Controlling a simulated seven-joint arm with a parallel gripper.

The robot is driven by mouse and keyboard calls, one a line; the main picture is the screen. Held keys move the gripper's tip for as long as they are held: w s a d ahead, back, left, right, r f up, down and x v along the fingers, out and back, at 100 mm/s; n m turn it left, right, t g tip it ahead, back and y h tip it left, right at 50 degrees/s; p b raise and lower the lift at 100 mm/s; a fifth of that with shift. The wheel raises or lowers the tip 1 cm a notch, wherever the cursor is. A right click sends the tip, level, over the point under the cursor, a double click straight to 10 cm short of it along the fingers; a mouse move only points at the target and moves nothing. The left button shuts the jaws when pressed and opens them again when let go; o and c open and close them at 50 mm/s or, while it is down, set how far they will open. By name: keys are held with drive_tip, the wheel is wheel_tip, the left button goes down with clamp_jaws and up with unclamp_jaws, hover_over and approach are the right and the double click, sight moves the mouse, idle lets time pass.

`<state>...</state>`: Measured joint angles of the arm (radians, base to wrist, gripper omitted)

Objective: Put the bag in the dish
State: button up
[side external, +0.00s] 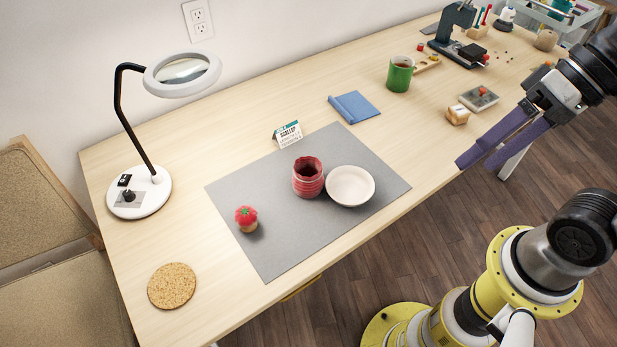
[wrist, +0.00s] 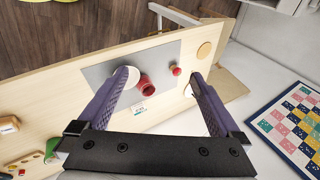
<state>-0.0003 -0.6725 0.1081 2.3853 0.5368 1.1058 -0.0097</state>
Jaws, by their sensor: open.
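A small white packet with a green top and dark lettering (side external: 288,134) stands at the back edge of the grey mat; it looks like the bag. It shows small in the wrist view (wrist: 139,110). The white round dish (side external: 350,187) sits on the mat, right of a red ribbed jar, and looks empty. In the wrist view the dish (wrist: 133,78) is partly hidden by my left-hand finger. My gripper (side external: 474,163) is open and empty, high beyond the table's front right edge, apart from both. Its purple fingers frame the wrist view (wrist: 160,78).
The red jar (side external: 308,177) stands close beside the dish. A tomato pincushion (side external: 246,217) is on the grey mat (side external: 270,255). A magnifier lamp (side external: 140,190), blue cloth (side external: 355,107), green mug (side external: 399,75) and cork disc (side external: 171,286) stand around it. The mat's front is clear.

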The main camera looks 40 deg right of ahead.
drive_tip(key=w+a+r+m+g+y, duration=0.2)
drive_tip(key=a+y, duration=0.2)
drive_tip(key=a, duration=0.2)
drive_tip(key=m+t+y, duration=0.4)
drive_tip(key=m+t, duration=0.8)
drive_tip(key=m, duration=1)
hover_over(308, 167)
drive_tip(key=s, duration=0.3)
wheel_tip(308, 167, down, 17)
drive_tip(key=shift+m+h, duration=0.3)
drive_tip(key=shift+m, duration=0.1)
drive_tip(key=f, duration=0.1)
drive_tip(key=s+f, duration=0.1)
drive_tip(key=f, duration=0.3)
drive_tip(key=shift+s+d, duration=0.1)
drive_tip(key=shift+s, duration=0.3)
drive_tip(key=shift+f, duration=1.35)
wheel_tip(308, 167, down, 4)
drive_tip(key=shift+r, duration=0.1)
drive_tip(key=shift+x, duration=1.15)
drive_tip(key=shift+w+a, duration=0.25)
drive_tip(key=shift+a, duration=0.05)
